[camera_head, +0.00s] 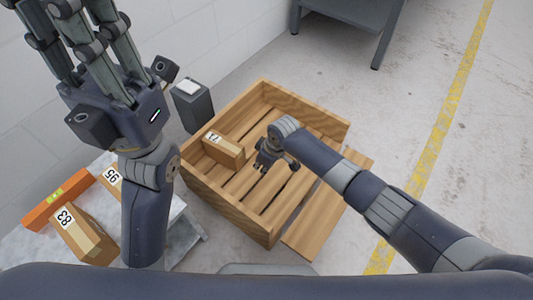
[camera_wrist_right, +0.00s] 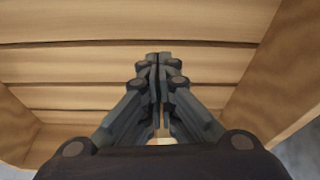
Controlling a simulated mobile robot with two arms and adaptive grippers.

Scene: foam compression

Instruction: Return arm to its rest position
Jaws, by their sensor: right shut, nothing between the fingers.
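My right gripper (camera_head: 262,166) hangs inside the wooden crate (camera_head: 222,202), over its slatted floor. In the right wrist view its fingers (camera_wrist_right: 158,62) are together, with nothing between them and slats beyond. My right arm comes in from the lower right, across the crate's right side. A cardboard box marked 71 (camera_head: 223,150) is in the crate, left of the right gripper and apart from it. My left gripper (camera_head: 80,30) is raised at the upper left with its fingers pointing up; their tips are partly cut off by the frame.
A box marked 83 (camera_head: 83,236), one marked 95 (camera_head: 110,177) and an orange spirit level (camera_head: 56,199) lie on a pale surface at left. A dark post (camera_head: 193,104) stands behind the crate. A grey table (camera_head: 357,13) is at the top; the floor at right is clear.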

